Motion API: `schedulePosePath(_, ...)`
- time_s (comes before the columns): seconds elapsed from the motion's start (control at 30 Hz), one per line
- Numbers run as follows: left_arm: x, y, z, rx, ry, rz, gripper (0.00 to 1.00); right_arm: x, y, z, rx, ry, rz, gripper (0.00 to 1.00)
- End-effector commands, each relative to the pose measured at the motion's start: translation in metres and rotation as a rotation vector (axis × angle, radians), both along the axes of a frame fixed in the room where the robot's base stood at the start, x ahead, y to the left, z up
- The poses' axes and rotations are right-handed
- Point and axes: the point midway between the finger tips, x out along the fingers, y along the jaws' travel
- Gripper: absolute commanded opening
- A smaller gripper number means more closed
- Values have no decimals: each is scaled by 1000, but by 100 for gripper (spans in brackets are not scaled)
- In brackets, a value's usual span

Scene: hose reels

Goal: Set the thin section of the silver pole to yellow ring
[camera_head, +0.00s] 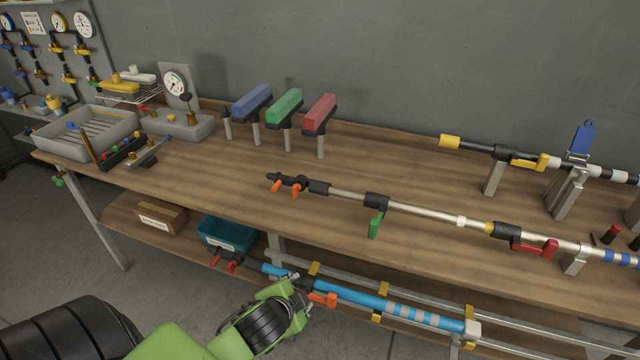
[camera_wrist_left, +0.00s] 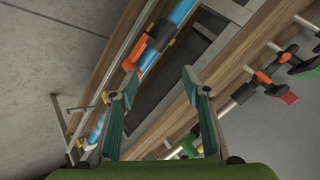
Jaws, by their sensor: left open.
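The silver pole (camera_head: 425,212) lies along the workbench on low supports, with a black nozzle end with orange levers (camera_head: 285,185) at its left. A black clamp with a green lever (camera_head: 376,224) and one with a red lever (camera_head: 540,249) sit on it. A white ring (camera_head: 461,221) and a yellow ring (camera_head: 489,227) are on the pole left of the red-lever clamp; the yellow one is close beside it. My left gripper (camera_head: 305,288) is open and empty, low in front of the bench edge by the blue pole. Its spread fingers (camera_wrist_left: 158,85) show in the left wrist view. My right gripper is not in view.
The blue pole (camera_head: 400,308) lies on rails below the bench top. Blue, green and red blocks (camera_head: 284,107) on posts stand at the back. Bare bench top (camera_head: 240,172) is at the left middle.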

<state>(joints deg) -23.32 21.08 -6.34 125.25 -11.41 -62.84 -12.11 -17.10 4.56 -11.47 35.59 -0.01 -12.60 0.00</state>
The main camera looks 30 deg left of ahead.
Motion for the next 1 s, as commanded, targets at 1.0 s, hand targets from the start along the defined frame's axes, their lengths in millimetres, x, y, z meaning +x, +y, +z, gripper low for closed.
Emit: schedulePosePath(1.0, 211, 104, 99, 680, -334, -418, 43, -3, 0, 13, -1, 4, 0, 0)
